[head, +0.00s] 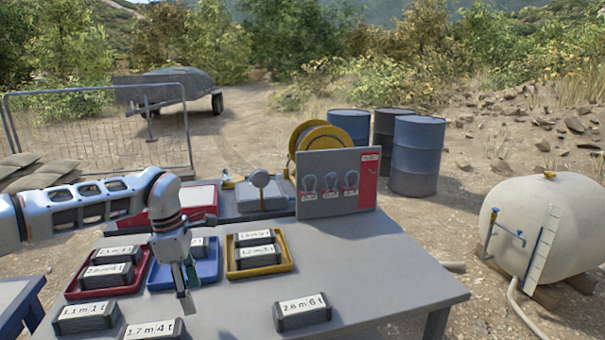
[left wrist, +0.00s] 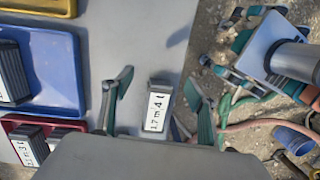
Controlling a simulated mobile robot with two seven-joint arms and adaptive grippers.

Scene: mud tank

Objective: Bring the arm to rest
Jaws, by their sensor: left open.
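My left arm (head: 90,203) comes in from the left over the grey table (head: 385,270). My left gripper (head: 184,283) points down above the table, just in front of the blue tray (head: 214,271). In the left wrist view its two fingers (left wrist: 158,100) are spread apart with nothing held. A dark block labelled 1.7 m 4 t (left wrist: 158,108) shows between and beyond them. The same block (head: 153,331) stands on the table near the front edge in the head view. My right gripper is in neither view.
A red tray (head: 140,281) and a yellow tray (head: 289,266) flank the blue one, with labelled blocks in them. More blocks stand in front, one at left (head: 86,317) and one at right (head: 302,313). A panel with tags (head: 337,204) rises at the back. The table's right side is clear.

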